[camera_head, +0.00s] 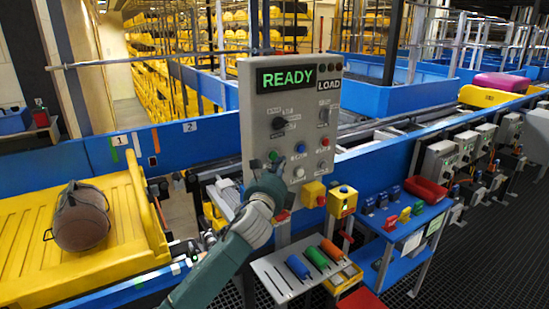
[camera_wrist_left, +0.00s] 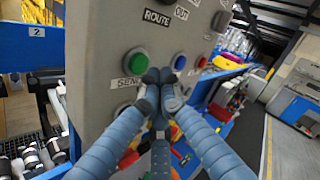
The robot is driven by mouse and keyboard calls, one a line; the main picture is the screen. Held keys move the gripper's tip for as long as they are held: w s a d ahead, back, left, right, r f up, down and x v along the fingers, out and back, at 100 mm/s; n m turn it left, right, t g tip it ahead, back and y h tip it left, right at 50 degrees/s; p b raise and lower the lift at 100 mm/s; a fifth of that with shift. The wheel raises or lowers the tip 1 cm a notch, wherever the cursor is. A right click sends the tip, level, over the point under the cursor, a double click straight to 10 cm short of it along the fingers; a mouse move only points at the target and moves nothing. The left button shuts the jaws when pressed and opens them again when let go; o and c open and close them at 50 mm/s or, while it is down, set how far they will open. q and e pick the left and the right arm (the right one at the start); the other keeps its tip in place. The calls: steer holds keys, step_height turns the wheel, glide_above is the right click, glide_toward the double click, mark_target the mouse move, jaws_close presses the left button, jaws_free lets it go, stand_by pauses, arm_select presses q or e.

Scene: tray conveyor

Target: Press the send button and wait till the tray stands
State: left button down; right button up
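The grey control panel (camera_head: 290,125) stands upright in the middle, its screen (camera_head: 286,78) reading READY in green, with a LOAD label beside it. The green send button (camera_head: 273,156) is at the panel's lower left; in the left wrist view the green button (camera_wrist_left: 137,61) sits just above and left of my fingertips, over a partly covered SEND label. My left gripper (camera_wrist_left: 160,80) has its fingertips together, empty, close to the panel face. I cannot tell whether they touch it. A yellow tray (camera_head: 125,225) with a brown round bag (camera_head: 81,217) is on the left. My right gripper is out of view.
Blue and red buttons sit right of the green one. Below are a yellow button box (camera_head: 342,201), a shelf with coloured cylinders (camera_head: 315,257) and a blue side table (camera_head: 400,235). Blue conveyor walls (camera_head: 380,165) run behind. Dark grating floor is free at lower right.

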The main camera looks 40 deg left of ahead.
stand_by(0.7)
arm_select(q)
steer(key=shift+w+a, duration=0.15)
steer(key=shift+a, duration=0.25)
steer(key=shift+w+a+p, duration=0.2)
steer(key=shift+a+p, duration=0.1)
steer(key=shift+a, duration=0.2)
stand_by(0.6)
steer(key=shift+d, duration=0.2)
steer(key=shift+s+d, duration=0.4)
steer(key=shift+d, duration=0.25)
